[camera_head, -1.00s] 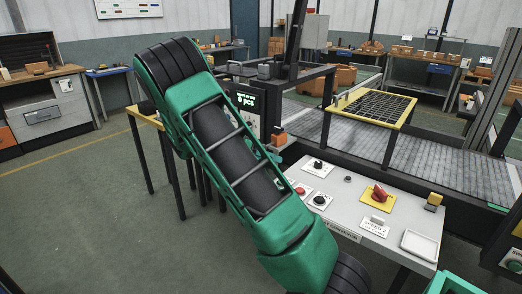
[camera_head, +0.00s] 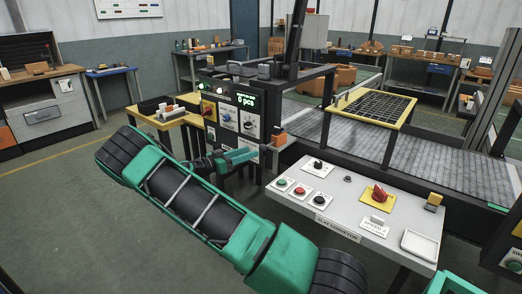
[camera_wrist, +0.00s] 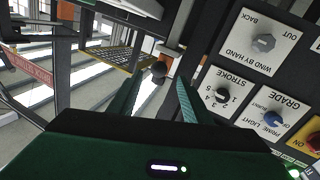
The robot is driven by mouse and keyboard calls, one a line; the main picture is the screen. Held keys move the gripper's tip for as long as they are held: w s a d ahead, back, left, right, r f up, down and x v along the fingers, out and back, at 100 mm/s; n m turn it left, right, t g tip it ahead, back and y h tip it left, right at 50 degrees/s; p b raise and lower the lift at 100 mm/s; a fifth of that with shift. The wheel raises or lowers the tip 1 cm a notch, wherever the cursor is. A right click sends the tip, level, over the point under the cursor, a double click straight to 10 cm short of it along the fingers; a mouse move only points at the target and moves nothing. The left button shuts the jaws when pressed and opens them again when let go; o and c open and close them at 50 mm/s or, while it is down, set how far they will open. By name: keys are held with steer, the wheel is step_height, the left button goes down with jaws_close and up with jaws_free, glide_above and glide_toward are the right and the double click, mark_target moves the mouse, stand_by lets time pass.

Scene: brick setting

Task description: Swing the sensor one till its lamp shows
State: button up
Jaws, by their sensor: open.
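My gripper (camera_head: 250,154) is open beside the front of the dark control cabinet (camera_head: 222,143). In the wrist view, my gripper (camera_wrist: 159,88) has its two green fingers apart, with a dark round knob (camera_wrist: 159,70) showing beyond and between them; I cannot tell whether they touch it. A small orange block (camera_head: 279,137) on a dark mount stands at the cabinet's right side, just past my gripper; it may be the sensor, but no label shows. I cannot make out a lamp on it.
The cabinet carries dials, including a grey hand-wind knob (camera_wrist: 264,43), a stroke knob (camera_wrist: 222,95) and a blue knob (camera_wrist: 273,118). A sloping slat conveyor console (camera_head: 350,205) with buttons and a red switch (camera_head: 380,192) stands at right. Floor at left is clear.

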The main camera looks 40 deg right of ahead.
mark_target(263, 148)
steer(key=d, duration=0.5)
steer(key=s+d, duration=0.1)
steer(key=d, duration=0.2)
